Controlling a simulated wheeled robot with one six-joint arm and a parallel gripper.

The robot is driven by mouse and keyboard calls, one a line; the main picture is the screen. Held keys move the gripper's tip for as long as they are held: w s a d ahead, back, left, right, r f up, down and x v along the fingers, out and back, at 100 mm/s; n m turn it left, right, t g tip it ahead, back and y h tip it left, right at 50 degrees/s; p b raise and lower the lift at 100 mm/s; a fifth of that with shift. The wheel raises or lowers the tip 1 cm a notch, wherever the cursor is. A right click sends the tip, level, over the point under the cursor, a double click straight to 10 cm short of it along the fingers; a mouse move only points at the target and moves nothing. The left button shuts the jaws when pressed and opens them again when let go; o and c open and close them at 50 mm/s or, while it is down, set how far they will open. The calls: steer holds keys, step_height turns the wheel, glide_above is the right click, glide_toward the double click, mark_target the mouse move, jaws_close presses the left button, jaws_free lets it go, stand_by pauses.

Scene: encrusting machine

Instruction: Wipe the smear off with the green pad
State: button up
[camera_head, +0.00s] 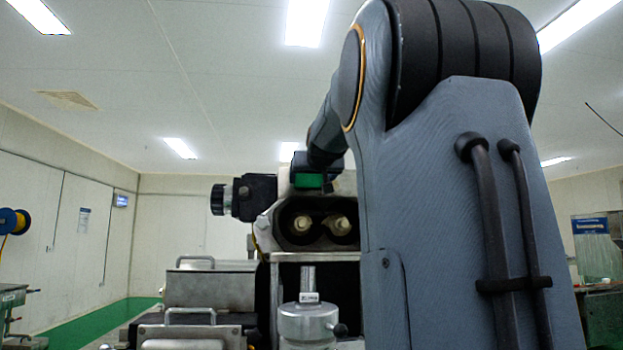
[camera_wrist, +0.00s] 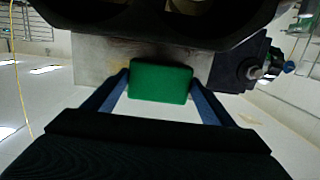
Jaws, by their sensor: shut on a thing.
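The green pad (camera_wrist: 160,82) is held between the two blue fingers of my gripper (camera_wrist: 160,88) in the wrist view. The pad also shows in the head view (camera_head: 308,181), above the two round openings of the machine (camera_head: 285,247). In the wrist view the pad is in front of a grey metal surface (camera_wrist: 92,62); I cannot tell whether it touches it. A faint brownish patch (camera_wrist: 118,54) shows on that metal beside the pad, possibly the smear. The pad hides part of the metal. My arm hides the machine's right side in the head view.
A dark motor-like part (camera_head: 255,197) with a ribbed knob (camera_head: 217,199) sticks out left of the pad. Below stand a metal cylinder (camera_head: 309,321) and a lidded box with a handle (camera_head: 210,285). Open room lies at the left, over the green floor strip (camera_head: 85,325).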

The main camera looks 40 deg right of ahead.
steer(key=shift+p+x, duration=0.4)
steer(key=shift+x, duration=0.55)
stand_by(0.4)
steer(key=shift+d+r, duration=0.1)
steer(key=shift+r, duration=0.05)
